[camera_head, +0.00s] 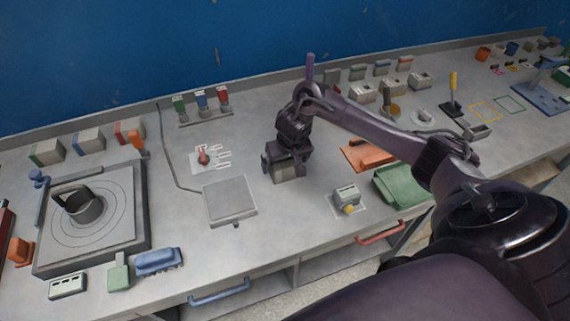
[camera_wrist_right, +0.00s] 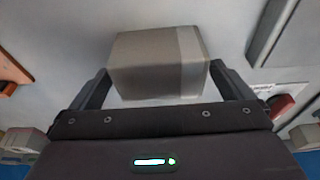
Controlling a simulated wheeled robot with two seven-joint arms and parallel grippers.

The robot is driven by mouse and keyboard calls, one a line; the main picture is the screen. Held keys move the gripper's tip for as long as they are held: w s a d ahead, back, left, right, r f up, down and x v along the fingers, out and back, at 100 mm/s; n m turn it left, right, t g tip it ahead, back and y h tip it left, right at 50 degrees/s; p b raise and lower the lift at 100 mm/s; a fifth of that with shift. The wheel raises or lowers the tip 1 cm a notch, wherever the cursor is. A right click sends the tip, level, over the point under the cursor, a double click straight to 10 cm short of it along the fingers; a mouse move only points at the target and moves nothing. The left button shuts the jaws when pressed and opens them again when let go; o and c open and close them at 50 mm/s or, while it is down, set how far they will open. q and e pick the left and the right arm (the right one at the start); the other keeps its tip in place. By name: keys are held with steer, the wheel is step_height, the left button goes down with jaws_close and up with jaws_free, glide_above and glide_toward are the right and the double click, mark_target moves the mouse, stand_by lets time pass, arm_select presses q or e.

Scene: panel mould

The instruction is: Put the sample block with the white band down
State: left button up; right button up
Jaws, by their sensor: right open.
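The sample block is a grey-brown box with a pale band near one end. In the right wrist view the block (camera_wrist_right: 150,65) sits between the two fingers of my right gripper (camera_wrist_right: 160,90), its pale band to the right. The fingers are open, one beside each end of the block. In the head view my right gripper (camera_head: 285,160) points down over the block (camera_head: 287,173), which appears to rest on the bench top and is partly hidden by the fingers. My left gripper is not in view.
A flat grey square plate (camera_head: 231,198) lies just left of the block. A red-handled switch (camera_head: 203,156) is behind it.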

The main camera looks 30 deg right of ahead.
mark_target(287, 164)
steer(key=v, duration=0.4)
steer(key=shift+r, duration=0.15)
steer(key=p+v, duration=0.3)
steer(key=v, duration=0.1)
steer(key=shift+s+r+p, duration=0.1)
steer(key=shift+r+p, duration=0.25)
steer(key=shift+s+r, duration=0.2)
steer(key=shift+r, duration=0.2)
steer(key=shift+f, duration=0.15)
